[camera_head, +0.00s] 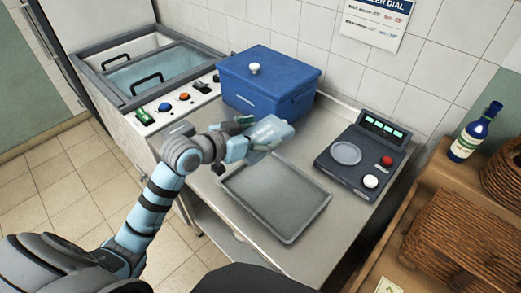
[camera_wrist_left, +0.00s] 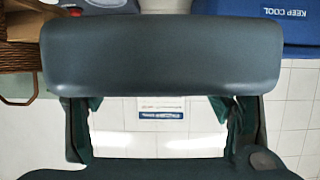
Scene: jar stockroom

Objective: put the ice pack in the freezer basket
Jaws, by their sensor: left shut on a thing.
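My left gripper (camera_head: 244,140) is shut on the pale blue ice pack (camera_head: 270,132), held above the counter in front of the blue cool box. In the left wrist view the ice pack (camera_wrist_left: 160,55) is a dark, rounded slab across the fingertips. The chest freezer (camera_head: 165,75) stands at the back left, left of the gripper. Its glass top has two black handles, and a pale interior shows through. I cannot make out the freezer basket there. My right gripper is not in view.
A grey tray (camera_head: 276,200) lies on the counter, left of a dark scale (camera_head: 360,160) with buttons. A wooden shelf with a bottle (camera_head: 470,135) and wicker baskets (camera_head: 455,235) is at the right.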

